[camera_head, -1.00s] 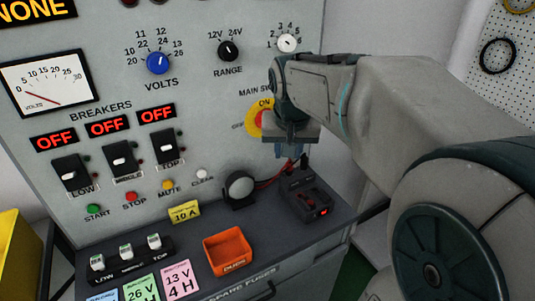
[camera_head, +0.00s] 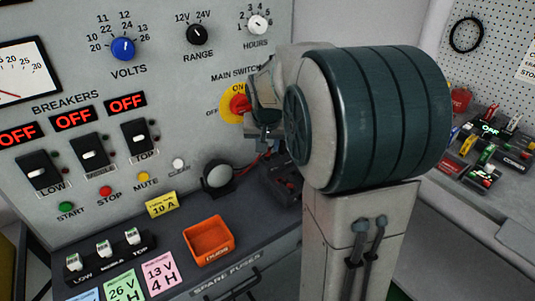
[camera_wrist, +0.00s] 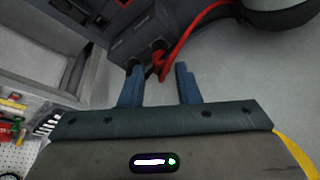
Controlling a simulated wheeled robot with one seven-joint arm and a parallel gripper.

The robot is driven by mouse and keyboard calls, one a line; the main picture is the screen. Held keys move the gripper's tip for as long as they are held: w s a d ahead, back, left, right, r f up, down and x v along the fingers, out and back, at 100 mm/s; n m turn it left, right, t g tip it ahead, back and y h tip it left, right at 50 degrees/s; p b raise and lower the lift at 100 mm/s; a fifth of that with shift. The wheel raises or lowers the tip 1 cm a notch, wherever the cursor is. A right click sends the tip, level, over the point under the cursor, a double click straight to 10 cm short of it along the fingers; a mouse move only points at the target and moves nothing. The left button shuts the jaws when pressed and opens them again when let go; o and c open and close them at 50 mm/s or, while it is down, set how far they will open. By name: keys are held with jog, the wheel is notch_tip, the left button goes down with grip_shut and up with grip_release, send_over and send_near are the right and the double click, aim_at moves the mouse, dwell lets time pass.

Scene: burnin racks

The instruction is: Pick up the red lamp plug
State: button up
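The red lamp plug (camera_wrist: 160,66) shows in the wrist view at the end of a red cable, beside a dark box. My gripper (camera_wrist: 159,70) is open, its two blue fingers one on each side of the plug, with visible gaps. I cannot tell how deep the plug sits between the fingers. In the head view my arm hides the fingertips. The red cable (camera_head: 263,158) runs there from the round lamp (camera_head: 218,175) toward the dark socket box (camera_head: 280,181), which my arm partly covers.
The grey panel stands close behind my gripper, with a red-and-yellow main switch (camera_head: 237,104) beside my wrist. An orange tray (camera_head: 209,240), coloured cards and a small breaker block (camera_head: 105,250) lie on the ledge. A pegboard bench (camera_head: 490,150) with connectors is at right.

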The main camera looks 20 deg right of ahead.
jog(key=x, duration=0.3)
jog(key=shift+f, duration=0.1)
jog(key=c, duration=0.6)
jog(key=shift+w+r, duration=0.1)
jog(key=shift+r, duration=0.45)
notch_tip(320, 180, up, 3)
jog(key=shift+d+r, duration=0.2)
jog(key=shift+r, duration=0.05)
jog(key=s+d+r, duration=0.2)
jog(key=d, duration=0.1)
jog(key=s+d+r, duration=0.2)
jog(key=d, duration=0.1)
jog(key=s+d+r, duration=0.2)
jog(key=d, duration=0.1)
jog(key=shift+s+d+r, duration=0.1)
jog(key=shift+d+r, duration=0.1)
jog(key=shift+r, duration=0.05)
